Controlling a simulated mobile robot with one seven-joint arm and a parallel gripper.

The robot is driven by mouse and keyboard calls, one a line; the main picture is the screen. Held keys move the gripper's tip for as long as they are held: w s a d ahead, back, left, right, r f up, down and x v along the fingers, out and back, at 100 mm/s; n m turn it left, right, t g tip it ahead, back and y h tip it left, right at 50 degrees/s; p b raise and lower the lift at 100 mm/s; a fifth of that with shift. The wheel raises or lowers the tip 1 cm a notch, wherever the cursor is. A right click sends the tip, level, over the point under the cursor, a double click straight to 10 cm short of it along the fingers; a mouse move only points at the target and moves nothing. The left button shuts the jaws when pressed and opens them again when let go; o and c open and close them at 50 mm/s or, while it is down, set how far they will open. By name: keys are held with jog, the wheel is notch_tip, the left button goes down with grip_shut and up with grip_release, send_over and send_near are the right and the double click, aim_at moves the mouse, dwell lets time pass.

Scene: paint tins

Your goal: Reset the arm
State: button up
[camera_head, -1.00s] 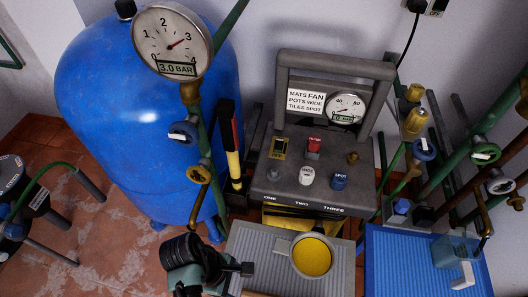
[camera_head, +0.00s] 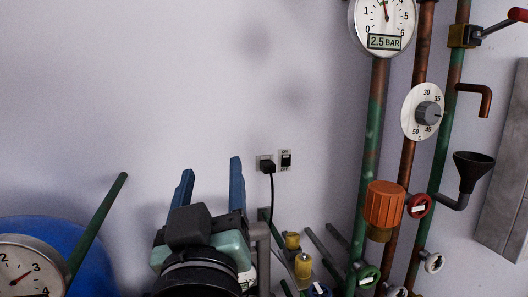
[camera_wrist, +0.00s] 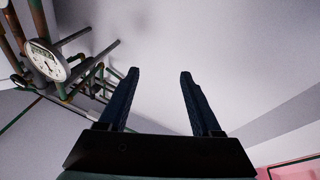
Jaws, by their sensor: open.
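My gripper (camera_head: 211,187) is raised in front of the bare wall in the head view, its two blue fingers pointing up. The fingers are apart with nothing between them. In the wrist view my gripper (camera_wrist: 159,75) also shows open and empty, with plain wall beyond the fingertips. The rest of my arm below the wrist is mostly out of the head view.
A blue tank (camera_head: 75,240) with a dial gauge (camera_head: 28,268) stands at the lower left. Pipes with a 2.5 BAR gauge (camera_head: 383,22), a temperature dial (camera_head: 423,111), an orange cap (camera_head: 385,204) and a black funnel (camera_head: 472,170) stand right. A plugged socket (camera_head: 266,166) is behind.

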jog(key=s+d+r+m+t+h, duration=0.1)
jog(key=s+d+r+m+t, duration=0.15)
jog(key=s+r, duration=0.45)
jog(key=s+d+r+m+t+h, duration=0.15)
jog(key=s+d+r+t, duration=0.3)
jog(key=r, duration=0.45)
notch_tip(320, 180, up, 15)
jog(key=p, duration=1.5)
jog(key=shift+a+f+p, duration=0.15)
jog(key=shift+a+p, duration=0.05)
jog(key=shift+p, duration=0.1)
jog(key=shift+w, duration=0.1)
